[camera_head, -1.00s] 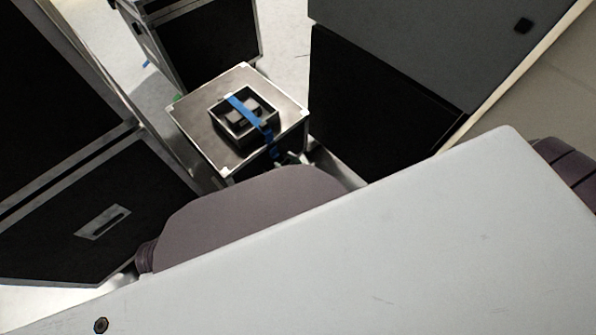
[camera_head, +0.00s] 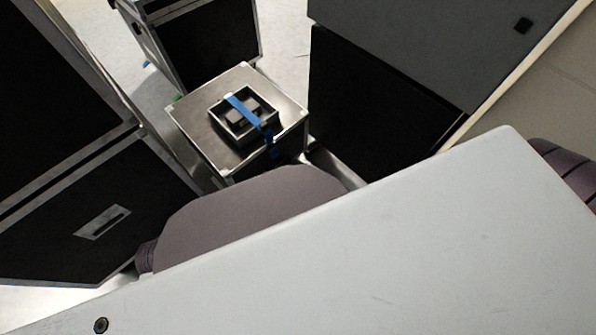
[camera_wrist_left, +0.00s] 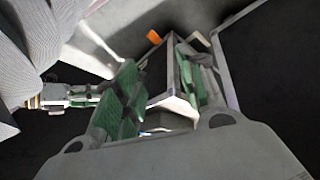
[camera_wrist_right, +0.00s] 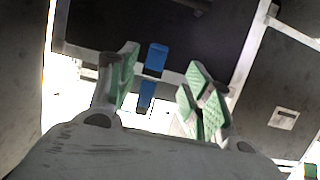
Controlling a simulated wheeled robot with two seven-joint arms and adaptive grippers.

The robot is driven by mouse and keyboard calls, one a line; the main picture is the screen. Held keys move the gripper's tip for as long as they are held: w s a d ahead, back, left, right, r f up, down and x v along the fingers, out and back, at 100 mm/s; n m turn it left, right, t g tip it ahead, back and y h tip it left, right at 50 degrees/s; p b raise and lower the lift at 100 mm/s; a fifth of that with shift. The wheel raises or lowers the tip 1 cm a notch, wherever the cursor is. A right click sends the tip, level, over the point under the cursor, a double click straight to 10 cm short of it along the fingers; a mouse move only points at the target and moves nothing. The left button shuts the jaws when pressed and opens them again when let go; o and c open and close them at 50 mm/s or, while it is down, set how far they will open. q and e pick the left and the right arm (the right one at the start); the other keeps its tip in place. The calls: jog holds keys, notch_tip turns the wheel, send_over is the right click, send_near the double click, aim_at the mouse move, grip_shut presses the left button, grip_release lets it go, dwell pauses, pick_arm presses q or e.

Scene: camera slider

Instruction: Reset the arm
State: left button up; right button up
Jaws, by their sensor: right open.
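A blue strap (camera_head: 243,107) lies over a small dark open box (camera_head: 222,127) on top of a metal-edged case (camera_head: 190,118), and hangs down its near side. In the right wrist view my right gripper (camera_wrist_right: 162,64) is open, with green pads apart; the blue strap (camera_wrist_right: 146,95) shows between the fingers, with no grip on it visible. In the left wrist view my left gripper (camera_wrist_left: 156,58) is open, with a metal-edged corner (camera_wrist_left: 172,75) seen between its fingers. Neither gripper can be made out clearly in the head view.
Tall black flight cases stand at the left (camera_head: 60,215) and at the back (camera_head: 205,45). A large dark cabinet (camera_head: 375,105) stands at the right. A patch of pale floor (camera_head: 285,35) is clear at the back.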

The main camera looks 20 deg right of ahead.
dwell(0.6)
